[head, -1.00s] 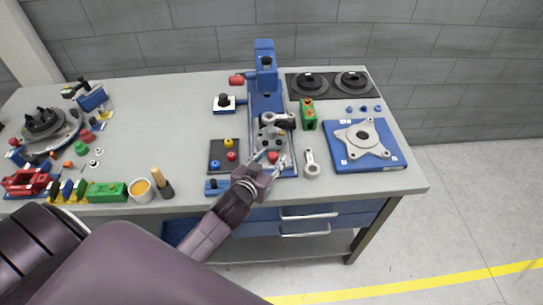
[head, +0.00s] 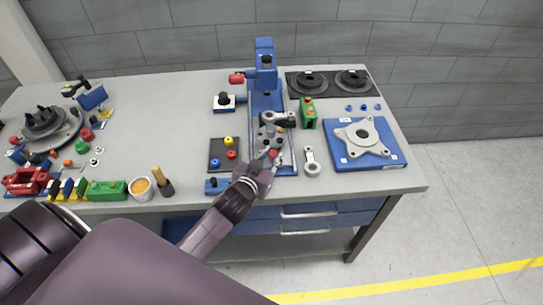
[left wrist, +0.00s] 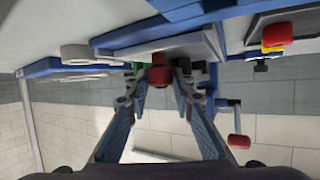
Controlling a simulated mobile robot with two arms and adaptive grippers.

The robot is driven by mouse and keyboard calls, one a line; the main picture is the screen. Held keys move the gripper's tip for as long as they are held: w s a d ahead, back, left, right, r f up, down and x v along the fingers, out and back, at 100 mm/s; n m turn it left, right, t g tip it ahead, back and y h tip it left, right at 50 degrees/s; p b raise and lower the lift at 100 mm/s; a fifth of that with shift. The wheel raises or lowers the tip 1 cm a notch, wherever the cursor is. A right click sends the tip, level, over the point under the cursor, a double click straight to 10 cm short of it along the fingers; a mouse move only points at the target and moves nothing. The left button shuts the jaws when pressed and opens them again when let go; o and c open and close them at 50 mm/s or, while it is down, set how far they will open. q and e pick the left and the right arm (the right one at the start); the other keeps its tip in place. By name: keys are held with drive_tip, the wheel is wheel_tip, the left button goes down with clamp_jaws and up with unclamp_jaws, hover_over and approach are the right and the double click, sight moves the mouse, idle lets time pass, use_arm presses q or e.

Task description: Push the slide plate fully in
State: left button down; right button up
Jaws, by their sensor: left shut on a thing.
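The blue chassis fixture (head: 287,167) runs from front to back at the middle right of the bench. A grey slide plate lies in its front part, mostly hidden by parts and my gripper; its grey edge (left wrist: 165,50) shows in the left wrist view. A red knob (head: 273,154) is at the plate's front end. My left gripper (head: 272,160) comes from the front and is shut on this red knob, which sits between the fingertips in the left wrist view (left wrist: 158,76). My right gripper is not in view.
Left of the fixture is a dark tray (head: 222,155) with coloured knobs. A grey link (head: 311,163) lies close on the right, and a green block (head: 308,113) stands behind it. A blue plate with a grey flange (head: 363,138) is farther right. The bench's left middle is clear.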

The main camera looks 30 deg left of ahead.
sight(268, 121)
use_arm(q)
drive_tip(key=w+a, duration=0.2)
drive_tip(key=w, duration=0.2)
drive_tip(key=w+a+b, duration=0.1)
drive_tip(key=w+a, duration=0.2)
drive_tip(key=w, duration=0.1)
drive_tip(key=w+a, duration=0.3)
drive_tip(key=w, duration=0.2)
drive_tip(key=shift+r, duration=0.15)
drive_tip(key=c, duration=1.9)
unclamp_jaws()
drive_tip(key=shift+a, duration=0.1)
drive_tip(key=shift+c, duration=0.2)
drive_tip(key=shift+o, duration=1.4)
drive_tip(key=shift+w, duration=0.1)
drive_tip(key=v, duration=1.2)
